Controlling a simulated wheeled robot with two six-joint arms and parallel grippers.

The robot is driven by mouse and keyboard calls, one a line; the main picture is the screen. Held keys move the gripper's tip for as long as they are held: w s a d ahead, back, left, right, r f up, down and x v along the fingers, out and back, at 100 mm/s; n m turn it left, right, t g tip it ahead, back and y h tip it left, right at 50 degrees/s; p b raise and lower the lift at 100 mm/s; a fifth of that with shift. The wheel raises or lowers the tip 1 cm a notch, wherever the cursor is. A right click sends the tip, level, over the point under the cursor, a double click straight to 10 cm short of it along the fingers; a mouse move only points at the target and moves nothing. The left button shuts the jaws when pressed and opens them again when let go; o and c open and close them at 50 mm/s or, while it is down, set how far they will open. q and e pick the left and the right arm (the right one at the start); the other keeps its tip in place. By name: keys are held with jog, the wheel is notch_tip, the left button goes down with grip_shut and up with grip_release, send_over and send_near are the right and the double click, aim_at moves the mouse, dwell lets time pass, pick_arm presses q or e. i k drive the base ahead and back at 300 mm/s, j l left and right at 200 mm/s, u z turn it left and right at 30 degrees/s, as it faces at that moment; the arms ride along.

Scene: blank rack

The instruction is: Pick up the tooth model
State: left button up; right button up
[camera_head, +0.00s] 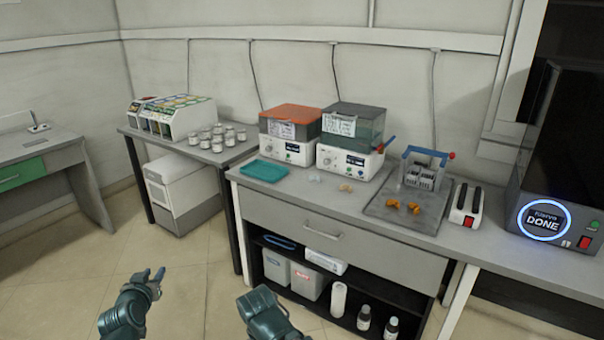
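Small objects lie on the grey bench, too small to tell surely which is the tooth model. Two orange pieces, one on the left (392,204) and one on the right (414,208), lie on a dark grey tray (377,212). A pale yellowish piece (345,187) and a pale bluish piece (315,177) lie left of the tray. My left gripper (156,277) is over the floor, low and left of the bench, well apart from these pieces. It looks empty, but its finger opening is unclear. Part of my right arm shows at the bottom; its gripper does not.
Behind the pieces stand an orange-lidded machine (290,132) and a grey-lidded one (350,140). A blue-handled press (424,170) stands on the tray. A teal tray (264,171) lies at the bench's left. A dark machine (562,165) reading DONE stands right. The floor before the bench is clear.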

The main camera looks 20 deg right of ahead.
aim_at(312, 177)
jog(key=i+j+z, duration=0.1)
jog(key=i+z, duration=0.2)
jog(key=i+j+z, duration=0.5)
jog(key=i+z, duration=0.25)
jog(key=i+j+z, duration=0.2)
jog(key=z, duration=0.25)
jog(key=j, duration=0.1)
